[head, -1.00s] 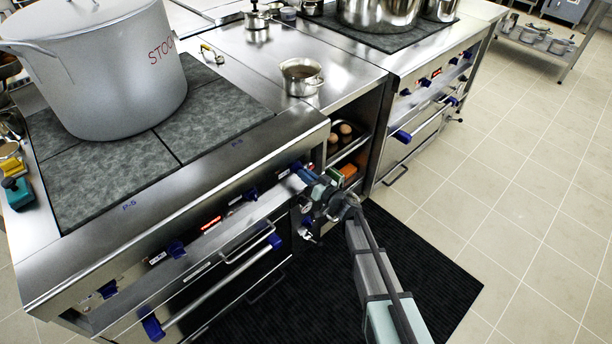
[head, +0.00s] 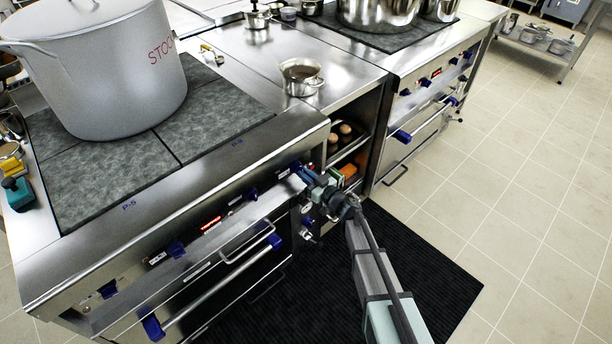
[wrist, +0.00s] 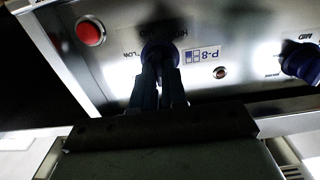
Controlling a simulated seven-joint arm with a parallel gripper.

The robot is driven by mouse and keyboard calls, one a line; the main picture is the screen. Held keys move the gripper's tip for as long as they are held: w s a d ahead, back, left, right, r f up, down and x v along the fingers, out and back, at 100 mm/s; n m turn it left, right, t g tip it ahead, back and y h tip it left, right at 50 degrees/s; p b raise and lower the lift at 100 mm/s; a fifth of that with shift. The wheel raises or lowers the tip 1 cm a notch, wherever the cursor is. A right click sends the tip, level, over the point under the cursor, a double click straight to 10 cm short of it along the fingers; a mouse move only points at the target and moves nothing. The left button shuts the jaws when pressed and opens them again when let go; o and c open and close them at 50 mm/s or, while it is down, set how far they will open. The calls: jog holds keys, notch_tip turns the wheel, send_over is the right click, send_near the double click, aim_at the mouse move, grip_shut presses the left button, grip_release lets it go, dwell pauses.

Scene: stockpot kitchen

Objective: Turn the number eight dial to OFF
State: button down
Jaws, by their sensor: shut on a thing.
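The number eight dial (wrist: 158,50) is a dark blue knob on the steel control panel, beside a printed label P-8 (wrist: 205,57) in the wrist view. My gripper (wrist: 160,85) is shut on this dial, with its two fingers on either side of it. The fingers and shadow hide most of the dial, so I cannot read where it points. In the head view my gripper (head: 312,180) is at the right end of the near stove's front panel, and it covers the dial there.
A red round button (wrist: 90,32) and another blue knob (wrist: 298,62) flank the dial. A large stockpot (head: 100,70) stands on the near stove top (head: 215,125). An oven door handle (head: 225,255) runs below the panel. Open shelves (head: 345,145) are just right of my gripper.

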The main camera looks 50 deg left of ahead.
jog(key=c, duration=1.2)
grip_release()
jog(key=shift+o, duration=0.2)
jog(key=d, duration=1.4)
jog(key=shift+a, duration=0.1)
